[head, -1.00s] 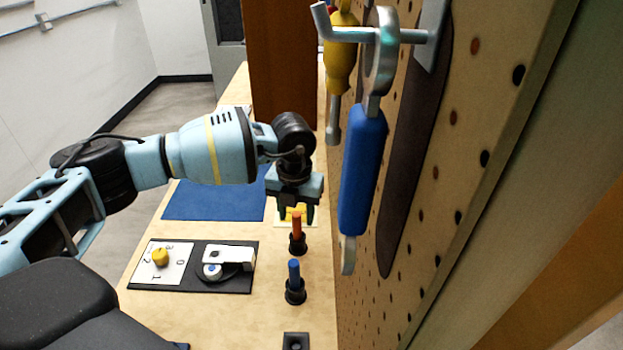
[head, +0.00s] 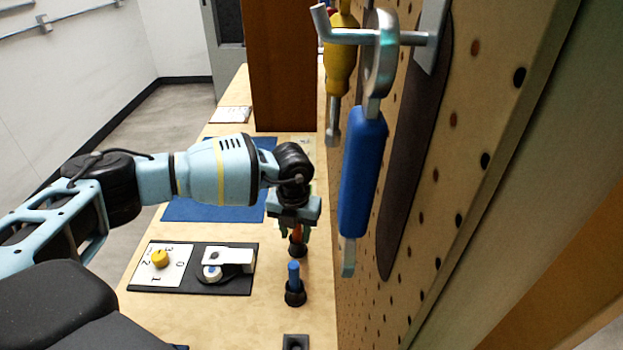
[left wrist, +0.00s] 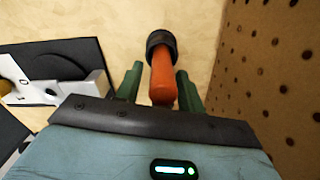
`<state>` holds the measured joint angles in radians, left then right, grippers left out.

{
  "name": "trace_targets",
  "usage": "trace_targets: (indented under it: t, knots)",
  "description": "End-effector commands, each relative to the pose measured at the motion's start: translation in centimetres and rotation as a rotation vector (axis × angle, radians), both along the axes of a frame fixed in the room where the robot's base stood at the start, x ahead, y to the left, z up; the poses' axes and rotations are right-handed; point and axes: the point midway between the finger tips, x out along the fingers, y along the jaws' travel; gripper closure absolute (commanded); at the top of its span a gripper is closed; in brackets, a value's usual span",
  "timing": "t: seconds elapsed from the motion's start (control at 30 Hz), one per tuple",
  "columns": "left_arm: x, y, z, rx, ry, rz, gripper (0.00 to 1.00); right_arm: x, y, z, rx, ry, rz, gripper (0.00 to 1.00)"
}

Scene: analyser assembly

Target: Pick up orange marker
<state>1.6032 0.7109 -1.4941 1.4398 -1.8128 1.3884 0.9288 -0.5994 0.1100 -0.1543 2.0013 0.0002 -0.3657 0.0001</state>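The orange marker (left wrist: 163,84) stands in a black round holder (left wrist: 160,42) on the wooden table. In the left wrist view it lies between the two green fingers of my left gripper (left wrist: 160,86), with a gap on each side. In the head view the left gripper (head: 296,228) is right over the marker (head: 297,236) and hides most of it. The left gripper is open around the marker. My right gripper is not in view.
A blue marker (head: 293,272) in a black holder stands just in front. A black panel (head: 215,289) with a yellow knob lies to the left. The pegboard (head: 405,240) with a hanging blue-handled tool (head: 362,175) rises close on the right.

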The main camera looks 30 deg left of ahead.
Motion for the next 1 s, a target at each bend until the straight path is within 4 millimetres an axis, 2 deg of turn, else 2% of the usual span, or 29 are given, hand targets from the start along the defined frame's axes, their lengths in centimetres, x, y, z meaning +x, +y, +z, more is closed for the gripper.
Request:
trace_targets:
  t: [0.03, 0.23, 0.3, 0.73, 0.87, 1.0]
  knots:
    - [0.0, 0.0, -0.3, -0.001, 0.003, 0.0, 0.69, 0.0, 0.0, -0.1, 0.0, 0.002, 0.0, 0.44]
    - [0.0, 0.0, -0.3, -0.001, 0.003, 0.0, 0.95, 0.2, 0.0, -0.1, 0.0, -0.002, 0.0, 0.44]
    - [0.0, 0.0, -0.3, -0.001, 0.003, 0.001, 1.0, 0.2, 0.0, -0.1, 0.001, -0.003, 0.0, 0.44]
    - [0.0, 0.0, 0.1, 0.0, 0.001, 0.001, 1.0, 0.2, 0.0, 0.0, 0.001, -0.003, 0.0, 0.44]
    - [0.1, 0.0, 1.6, -0.002, -0.004, 0.002, 1.0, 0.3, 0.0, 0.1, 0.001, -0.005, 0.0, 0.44]
    - [0.1, 0.0, 4.2, -0.001, -0.003, 0.001, 1.0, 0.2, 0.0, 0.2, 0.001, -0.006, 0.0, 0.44]
